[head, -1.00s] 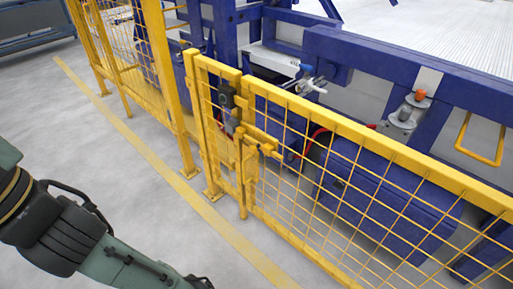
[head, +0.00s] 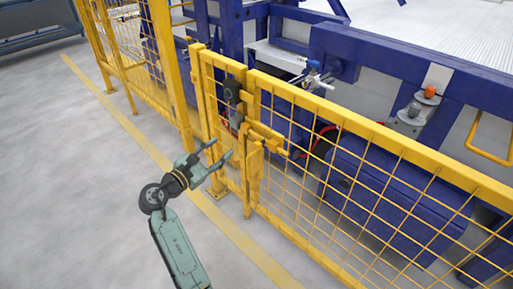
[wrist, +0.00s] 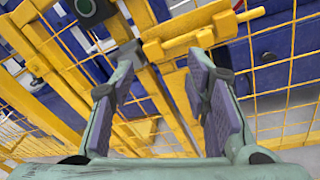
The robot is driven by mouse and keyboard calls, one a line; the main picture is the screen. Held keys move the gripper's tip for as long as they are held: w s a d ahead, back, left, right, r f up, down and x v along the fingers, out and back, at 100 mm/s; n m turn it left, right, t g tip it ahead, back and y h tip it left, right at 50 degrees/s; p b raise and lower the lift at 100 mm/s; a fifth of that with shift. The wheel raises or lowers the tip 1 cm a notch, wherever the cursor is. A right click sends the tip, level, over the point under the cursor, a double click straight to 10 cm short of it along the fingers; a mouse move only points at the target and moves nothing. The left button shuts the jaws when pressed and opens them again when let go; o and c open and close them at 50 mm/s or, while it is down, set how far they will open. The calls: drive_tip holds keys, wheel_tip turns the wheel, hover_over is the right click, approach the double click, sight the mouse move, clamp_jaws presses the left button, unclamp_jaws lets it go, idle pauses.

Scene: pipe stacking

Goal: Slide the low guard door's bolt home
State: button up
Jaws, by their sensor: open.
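The low yellow mesh guard (head: 300,119) crosses the head view, with a narrow mesh panel at its left and a wide one at its right. The yellow bolt (head: 264,138) lies level near the top of the upright where they meet; it also shows in the wrist view (wrist: 180,45). I cannot tell how far it reaches across. My gripper (head: 222,150) is in front of the narrow panel, left of the bolt and apart from it. In the wrist view my gripper (wrist: 162,75) is open and empty, its fingers pointing towards the bolt area.
Blue machinery (head: 390,200) stands behind the mesh. Grey floor (head: 90,200) in front is clear, with a yellow line.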

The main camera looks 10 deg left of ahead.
sight(256, 146)
drive_tip(key=w+d+f+h, duration=0.1)
drive_tip(key=w+d, duration=0.1)
drive_tip(key=d, duration=0.1)
drive_tip(key=w+d+g+h, duration=0.1)
drive_tip(key=w+d, duration=0.1)
drive_tip(key=d, duration=0.2)
drive_tip(key=w+d+f+n+h+p, duration=0.1)
drive_tip(key=w+d, duration=0.2)
drive_tip(key=d, duration=0.1)
drive_tip(key=shift+d+f+g, duration=0.2)
drive_tip(key=shift+f+g, duration=0.1)
drive_tip(key=shift+f, duration=0.05)
drive_tip(key=shift+c, duration=0.2)
clamp_jaws()
